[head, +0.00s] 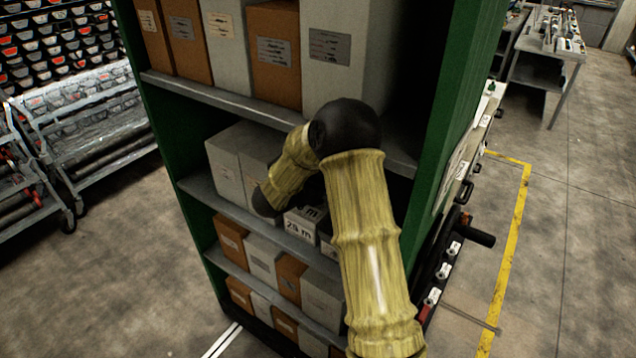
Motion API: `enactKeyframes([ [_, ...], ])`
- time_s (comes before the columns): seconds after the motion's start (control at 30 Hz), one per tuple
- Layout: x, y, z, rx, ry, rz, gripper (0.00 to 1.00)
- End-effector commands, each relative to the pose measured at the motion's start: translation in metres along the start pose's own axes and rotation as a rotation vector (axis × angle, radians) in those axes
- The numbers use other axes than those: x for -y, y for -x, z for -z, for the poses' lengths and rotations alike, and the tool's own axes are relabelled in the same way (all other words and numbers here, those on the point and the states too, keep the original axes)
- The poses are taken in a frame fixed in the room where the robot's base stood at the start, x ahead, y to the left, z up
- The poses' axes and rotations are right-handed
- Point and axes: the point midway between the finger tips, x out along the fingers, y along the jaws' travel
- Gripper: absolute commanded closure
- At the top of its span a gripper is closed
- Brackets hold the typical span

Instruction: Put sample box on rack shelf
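The rack (232,207) is a tall green-sided unit with grey shelves. My yellow-sleeved arm reaches into its middle opening. A small pale box marked "29 m" (299,226) is on the middle shelf, just below and right of my dark wrist. A second small pale box (327,246) is beside it, partly covered by my arm. I cannot tell which of these, if either, is the sample box. My gripper's fingertips do not show; my arm and wrist hide that area. I cannot see whether anything is held.
Two larger pale boxes (228,165) stand on the middle shelf, left of my wrist. Tall brown and grey boxes (274,55) fill the shelf above; smaller boxes (262,258) fill the lower ones. A metal trolley (90,125) stands left. Open floor with a yellow line (506,255) lies right.

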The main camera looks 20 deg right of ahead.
Motion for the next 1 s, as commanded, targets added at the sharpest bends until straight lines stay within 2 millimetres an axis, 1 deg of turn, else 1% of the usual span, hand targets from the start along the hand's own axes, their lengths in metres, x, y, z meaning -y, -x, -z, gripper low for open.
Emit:
enactKeyframes([
  [0.3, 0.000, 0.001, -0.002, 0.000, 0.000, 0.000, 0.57],
  [0.37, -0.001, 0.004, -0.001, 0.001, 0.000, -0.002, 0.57],
  [0.47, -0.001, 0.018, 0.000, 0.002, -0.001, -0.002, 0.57],
  [0.9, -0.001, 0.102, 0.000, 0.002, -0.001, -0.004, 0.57],
  [1.0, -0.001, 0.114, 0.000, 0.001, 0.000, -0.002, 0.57],
])
